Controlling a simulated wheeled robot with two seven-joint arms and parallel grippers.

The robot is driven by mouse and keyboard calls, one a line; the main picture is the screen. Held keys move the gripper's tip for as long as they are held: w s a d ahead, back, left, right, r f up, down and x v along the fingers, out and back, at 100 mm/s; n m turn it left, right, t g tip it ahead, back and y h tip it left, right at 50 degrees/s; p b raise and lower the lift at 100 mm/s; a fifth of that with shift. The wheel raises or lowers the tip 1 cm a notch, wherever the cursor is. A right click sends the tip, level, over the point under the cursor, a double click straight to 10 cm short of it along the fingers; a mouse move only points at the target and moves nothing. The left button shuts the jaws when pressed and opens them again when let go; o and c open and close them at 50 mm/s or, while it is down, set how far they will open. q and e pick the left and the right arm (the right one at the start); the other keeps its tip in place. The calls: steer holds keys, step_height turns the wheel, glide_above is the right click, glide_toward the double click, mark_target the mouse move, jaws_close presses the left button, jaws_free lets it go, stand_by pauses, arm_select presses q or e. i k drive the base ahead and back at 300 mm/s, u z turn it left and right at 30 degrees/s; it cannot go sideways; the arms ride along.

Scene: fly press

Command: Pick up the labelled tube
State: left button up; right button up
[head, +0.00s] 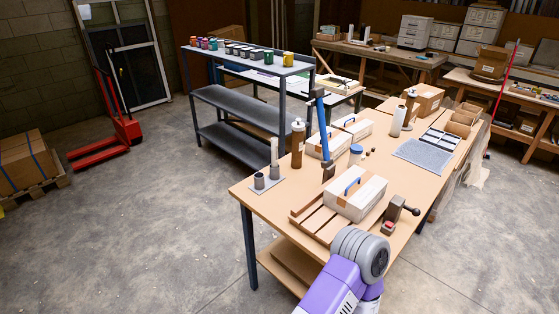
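A slim white tube (274,150) stands upright in one of the dark grey cups on a small grey plate (268,186) at the table's left end. The second cup (259,181) stands beside it with nothing seen in it. A label on the tube is too small to make out. A brown bottle (298,142) and a white bottle (397,121) also stand on the table; I cannot read labels on them. My purple arm with a grey joint enters at the bottom, in front of the table. No gripper fingers show for either arm.
A white box with a blue handle (355,193) sits on wooden slats, beside a dark clamp-like device (397,214). A tall blue tool (322,125) stands behind it. More boxes, a blue-lidded jar (355,154) and a grey mat (424,156) lie farther back.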

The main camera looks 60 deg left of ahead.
mark_target(297, 137)
steer(key=u, duration=1.65)
